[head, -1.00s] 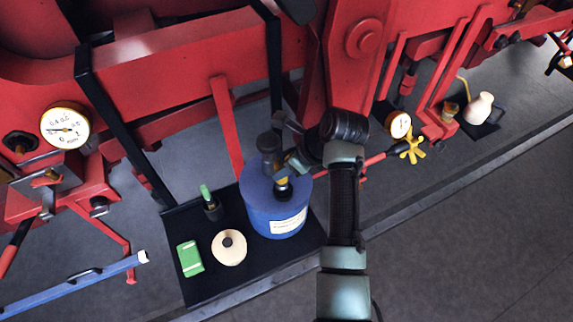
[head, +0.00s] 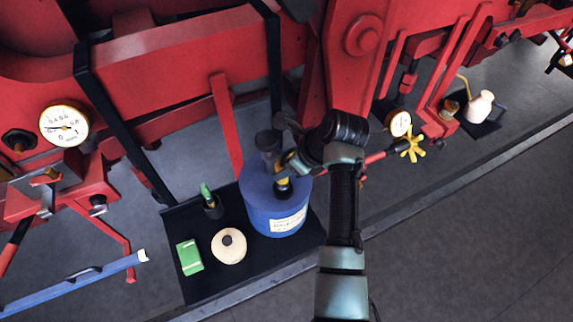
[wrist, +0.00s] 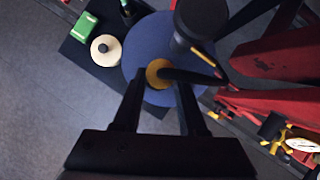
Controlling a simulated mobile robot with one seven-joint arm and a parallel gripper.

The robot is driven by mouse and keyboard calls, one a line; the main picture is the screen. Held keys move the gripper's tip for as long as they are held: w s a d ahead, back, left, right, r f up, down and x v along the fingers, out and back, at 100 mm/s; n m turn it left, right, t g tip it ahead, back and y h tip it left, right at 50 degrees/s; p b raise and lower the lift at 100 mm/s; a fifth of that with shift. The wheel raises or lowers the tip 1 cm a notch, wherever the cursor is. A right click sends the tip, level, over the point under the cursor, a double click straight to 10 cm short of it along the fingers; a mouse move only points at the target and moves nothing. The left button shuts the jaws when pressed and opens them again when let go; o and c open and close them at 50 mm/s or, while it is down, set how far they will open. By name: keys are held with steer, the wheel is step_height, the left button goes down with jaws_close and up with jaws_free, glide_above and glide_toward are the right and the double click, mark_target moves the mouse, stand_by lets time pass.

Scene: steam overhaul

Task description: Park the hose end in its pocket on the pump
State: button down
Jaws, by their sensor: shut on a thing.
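The pump (head: 262,215) is a blue drum with a pale label on its front. A dark upright cylinder (head: 268,143) stands at its top, and the cylinder also shows in the wrist view (wrist: 200,22). My gripper (wrist: 160,78) is over the drum's top, its two black fingers shut on the hose end, a brass-coloured round piece (wrist: 157,71). The black hose (wrist: 195,76) leads off to the right in the wrist view. The pocket cannot be told apart in either view. In the head view my wrist and fingers partly hide the hose end.
The pump stands on a black mat (head: 240,275) with a green box (head: 189,256), a cream round lidded pot (head: 229,246) and a green-topped dark item (head: 211,203). Red machine frames rise behind. A yellow handwheel (head: 412,144) is to the right. The front floor is clear.

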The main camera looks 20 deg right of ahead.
steer(key=shift+f+b, duration=0.45)
steer(key=shift+f, duration=0.85)
steer(key=shift+c, duration=1.9)
jaws_free()
steer(key=shift+r, duration=0.1)
steer(key=b+v, duration=0.2)
steer(key=v, duration=1.1)
